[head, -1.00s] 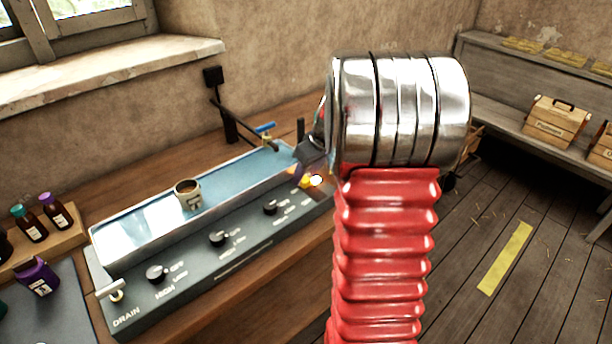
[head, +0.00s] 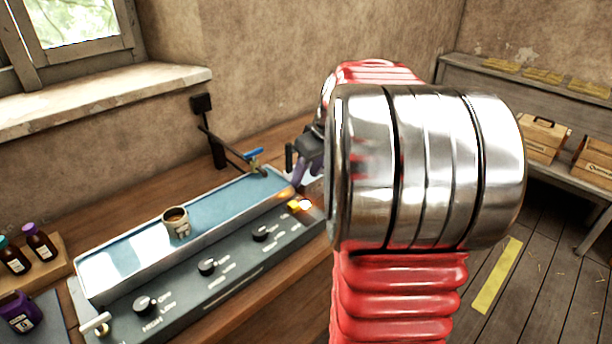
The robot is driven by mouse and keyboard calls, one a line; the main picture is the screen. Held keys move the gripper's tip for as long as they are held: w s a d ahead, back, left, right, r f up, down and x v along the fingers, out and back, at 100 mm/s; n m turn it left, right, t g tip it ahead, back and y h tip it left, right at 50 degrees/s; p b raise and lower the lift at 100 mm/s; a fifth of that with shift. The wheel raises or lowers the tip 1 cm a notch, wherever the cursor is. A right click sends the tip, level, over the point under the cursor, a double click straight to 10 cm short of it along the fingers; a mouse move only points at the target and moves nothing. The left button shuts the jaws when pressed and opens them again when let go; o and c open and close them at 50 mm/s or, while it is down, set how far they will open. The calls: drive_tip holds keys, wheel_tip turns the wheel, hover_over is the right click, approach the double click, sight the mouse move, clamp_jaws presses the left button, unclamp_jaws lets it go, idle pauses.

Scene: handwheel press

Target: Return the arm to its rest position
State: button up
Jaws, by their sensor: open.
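My arm fills the right middle of the head view, with a large shiny metal joint and red ribbed sleeves below and behind it. My gripper (head: 303,155) shows as dark grey fingers just left of that joint, above the far right end of the water bath. It is open, and I see nothing held in it. Part of the gripper and wrist is hidden behind the joint.
A grey water bath (head: 205,268) with dials stands on the wooden bench, with a mug (head: 176,222) in it. A blue-handled tap (head: 254,160) is close to my gripper. Bottles (head: 38,242) stand at the left. Wooden boxes (head: 541,138) sit on a right-hand shelf.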

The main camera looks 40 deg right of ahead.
idle(0.5)
drive_tip(key=s+a, duration=0.5)
drive_tip(key=a, duration=0.5)
drive_tip(key=s+a, duration=0.6)
drive_tip(key=a, duration=0.5)
drive_tip(key=s+a+t, duration=0.1)
drive_tip(key=s+a, duration=0.4)
drive_tip(key=a, duration=0.5)
drive_tip(key=shift+s+a+r, duration=0.3)
drive_tip(key=shift+r, duration=0.05)
